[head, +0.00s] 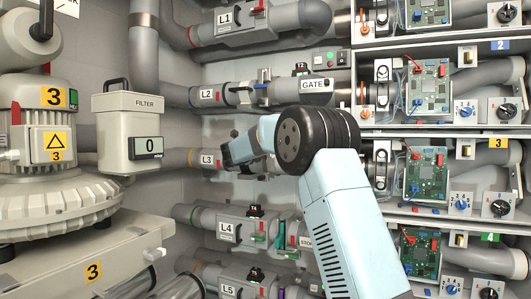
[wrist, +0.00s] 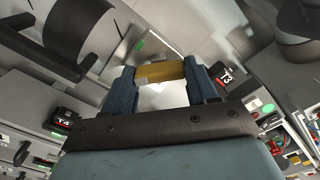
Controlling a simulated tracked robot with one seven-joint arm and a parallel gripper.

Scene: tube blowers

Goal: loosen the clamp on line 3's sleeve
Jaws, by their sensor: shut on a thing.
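Line 3's pipe carries the L3 label (head: 207,161) in the head view. My gripper (head: 228,157) is at this line, just right of the label, and my arm hides most of the sleeve and its clamp. In the wrist view, the two blue-grey fingers of my gripper (wrist: 164,82) are shut on a yellow-brown piece (wrist: 160,72), which spans the gap between them. It appears to be the clamp's handle on line 3's sleeve; how far the clamp is turned cannot be told. The T3 box (wrist: 226,77) is close by on the right.
Line 2 (head: 210,95) with the GATE sign (head: 317,86) runs above, and line 4 (head: 228,230) below. The filter box (head: 128,130) and a large blower (head: 50,150) stand on the left. Open circuit-board bays (head: 430,90) fill the right.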

